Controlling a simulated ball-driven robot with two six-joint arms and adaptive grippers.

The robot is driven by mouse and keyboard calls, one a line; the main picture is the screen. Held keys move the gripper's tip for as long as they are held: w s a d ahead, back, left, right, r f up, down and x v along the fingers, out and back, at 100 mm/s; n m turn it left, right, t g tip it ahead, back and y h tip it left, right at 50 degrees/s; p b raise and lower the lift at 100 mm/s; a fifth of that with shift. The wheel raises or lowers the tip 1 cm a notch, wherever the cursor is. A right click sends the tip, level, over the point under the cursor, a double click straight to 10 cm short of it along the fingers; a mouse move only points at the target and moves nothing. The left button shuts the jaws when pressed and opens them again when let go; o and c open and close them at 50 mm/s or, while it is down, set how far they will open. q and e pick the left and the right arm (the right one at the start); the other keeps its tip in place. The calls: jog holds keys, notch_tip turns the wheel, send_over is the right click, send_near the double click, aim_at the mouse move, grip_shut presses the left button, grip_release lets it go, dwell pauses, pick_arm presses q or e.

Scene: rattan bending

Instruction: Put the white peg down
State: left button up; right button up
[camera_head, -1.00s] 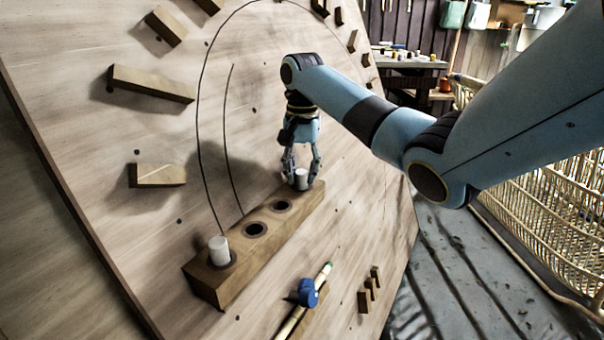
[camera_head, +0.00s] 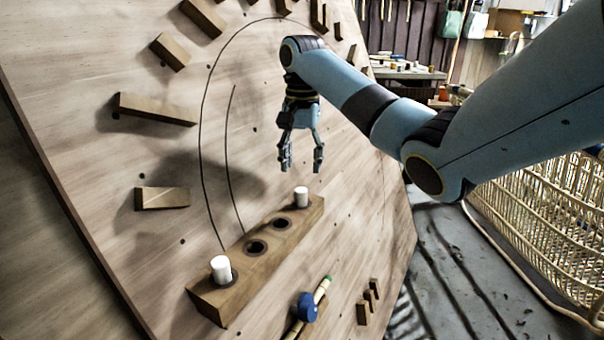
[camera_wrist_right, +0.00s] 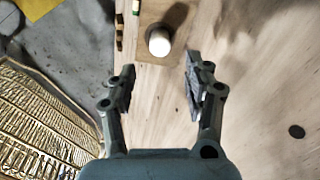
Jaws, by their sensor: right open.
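A white peg (camera_head: 301,197) stands upright at the right end of a wooden block (camera_head: 262,262) on the board. Another white peg (camera_head: 221,268) stands at the block's left end. Two dark empty holes show between them. My right gripper (camera_head: 301,168) is open and empty, a little above the right-hand peg and apart from it. In the right wrist view the peg (camera_wrist_right: 159,41) lies ahead of the spread fingers (camera_wrist_right: 158,84), with nothing between them. My left gripper is not in view.
Several wooden blocks, such as one at the left (camera_head: 155,109), ring curved lines on the board. A blue-headed tool (camera_head: 307,307) lies below the peg block. A rattan basket (camera_head: 545,220) stands at the right. The board right of the peg block is fairly clear.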

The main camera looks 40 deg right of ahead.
aim_at(302, 189)
jog(key=shift+r+p, duration=0.55)
jog(key=shift+r, duration=1.8)
